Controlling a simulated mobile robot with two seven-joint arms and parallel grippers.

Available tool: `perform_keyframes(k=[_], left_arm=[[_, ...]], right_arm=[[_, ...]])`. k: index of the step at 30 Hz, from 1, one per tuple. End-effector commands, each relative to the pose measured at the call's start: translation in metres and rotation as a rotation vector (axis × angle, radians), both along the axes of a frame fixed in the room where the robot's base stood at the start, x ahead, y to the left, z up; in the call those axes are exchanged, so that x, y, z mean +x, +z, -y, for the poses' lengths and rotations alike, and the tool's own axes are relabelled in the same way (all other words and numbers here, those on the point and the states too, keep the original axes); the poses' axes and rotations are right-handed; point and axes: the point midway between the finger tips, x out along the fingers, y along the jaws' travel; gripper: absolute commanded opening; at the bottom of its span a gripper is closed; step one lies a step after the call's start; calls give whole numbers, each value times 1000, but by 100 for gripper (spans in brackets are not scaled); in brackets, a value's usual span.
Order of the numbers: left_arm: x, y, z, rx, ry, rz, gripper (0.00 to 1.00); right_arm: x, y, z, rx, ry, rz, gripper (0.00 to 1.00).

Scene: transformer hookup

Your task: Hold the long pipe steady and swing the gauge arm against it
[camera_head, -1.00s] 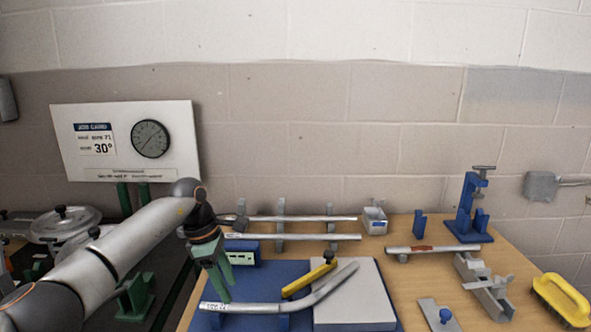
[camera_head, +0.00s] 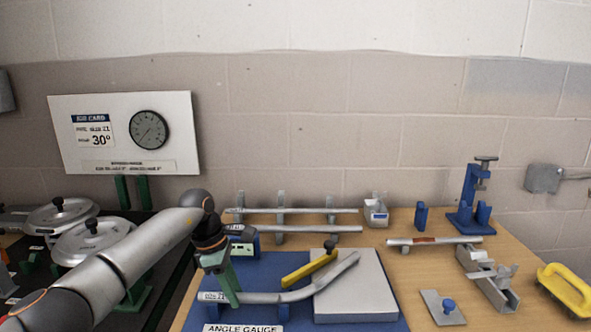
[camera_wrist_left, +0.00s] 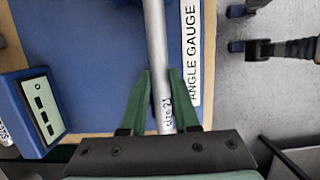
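The long pipe (camera_head: 265,298) is grey and bent, with a straight part at left and a bent part rising to the right. It lies over the blue angle gauge board (camera_head: 262,268). The yellow gauge arm (camera_head: 304,270) has a black knob and lies just behind the bent part, with a narrow gap between them. My left gripper (camera_head: 234,297) is at the pipe's labelled left end. In the left wrist view, its green fingers (camera_wrist_left: 160,80) press close on both sides of the pipe (camera_wrist_left: 156,35). My right gripper is out of view.
A grey plate (camera_head: 360,300) lies under the bent part. A small blue readout box (camera_head: 243,247) stands behind the board. Straight pipes rest on a rack (camera_head: 300,228) at the back. A blue clamp stand (camera_head: 472,205), grey channel (camera_head: 488,280) and yellow brush (camera_head: 566,290) are at right.

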Motion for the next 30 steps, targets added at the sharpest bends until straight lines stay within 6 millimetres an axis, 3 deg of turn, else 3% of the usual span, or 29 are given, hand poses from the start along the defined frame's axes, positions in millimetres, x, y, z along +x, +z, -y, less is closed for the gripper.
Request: perform_keyframes(k=[1,6,8,9,17,26,30], left_arm=[[0,0,0,0,0,0,18],[0,0,0,0,0,-1,0],[0,0,0,0,0,-1,0],[0,1,0,-2,0,1,34],[0,0,0,-1,0,0,63],[0,1,-1,1,1,0,64],[1,16,-5,0,1,2,64]], right_arm=[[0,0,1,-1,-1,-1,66],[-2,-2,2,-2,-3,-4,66],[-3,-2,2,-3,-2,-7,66],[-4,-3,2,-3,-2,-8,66],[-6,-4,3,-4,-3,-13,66],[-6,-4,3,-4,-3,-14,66],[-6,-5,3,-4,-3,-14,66]])
